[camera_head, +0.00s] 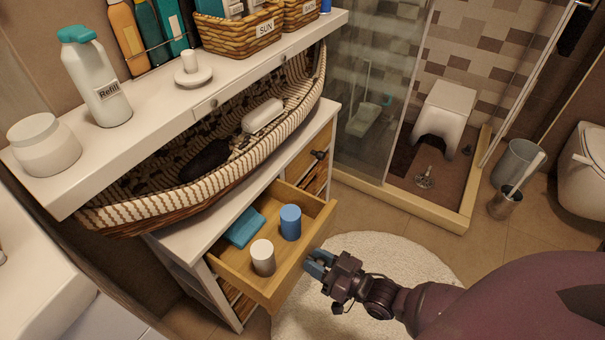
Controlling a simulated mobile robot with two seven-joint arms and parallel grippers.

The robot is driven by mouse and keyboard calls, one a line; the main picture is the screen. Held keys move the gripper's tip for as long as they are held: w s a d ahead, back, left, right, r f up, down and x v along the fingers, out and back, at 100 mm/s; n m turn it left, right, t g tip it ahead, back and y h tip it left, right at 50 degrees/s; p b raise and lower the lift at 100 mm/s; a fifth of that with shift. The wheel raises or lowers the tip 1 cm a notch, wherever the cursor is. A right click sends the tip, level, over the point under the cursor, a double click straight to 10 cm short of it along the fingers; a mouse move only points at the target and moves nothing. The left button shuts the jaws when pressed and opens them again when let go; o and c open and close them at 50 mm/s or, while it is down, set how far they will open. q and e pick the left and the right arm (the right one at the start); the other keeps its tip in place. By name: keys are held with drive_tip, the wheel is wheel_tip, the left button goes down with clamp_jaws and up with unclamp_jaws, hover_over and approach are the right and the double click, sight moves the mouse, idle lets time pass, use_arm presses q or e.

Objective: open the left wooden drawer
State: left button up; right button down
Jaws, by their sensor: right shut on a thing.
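The left wooden drawer (274,291) is pulled out of the white cabinet and stands open. Inside it are a teal folded cloth (243,228), a blue cylinder (290,222) and a white cylinder (263,257). My right gripper (315,263) is at the drawer's front, shut on its handle. The handle itself is hidden behind the fingers. My left gripper is not in view.
A second wooden drawer front (303,160) is to the right, with a dark handle. A long striped basket (230,147) sits above the drawers, under a white shelf (206,107) holding bottles and wicker baskets. A round rug (390,262) covers the floor.

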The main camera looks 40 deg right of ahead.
drive_tip(key=shift+s+d, duration=0.2)
drive_tip(key=shift+s, duration=0.4)
drive_tip(key=c, duration=0.8)
unclamp_jaws()
use_arm(q)
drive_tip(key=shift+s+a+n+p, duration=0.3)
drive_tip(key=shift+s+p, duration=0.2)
drive_tip(key=shift+p, duration=0.3)
use_arm(e)
drive_tip(key=v, duration=1)
drive_tip(key=shift+s+d, duration=0.15)
drive_tip(key=shift+s, duration=0.2)
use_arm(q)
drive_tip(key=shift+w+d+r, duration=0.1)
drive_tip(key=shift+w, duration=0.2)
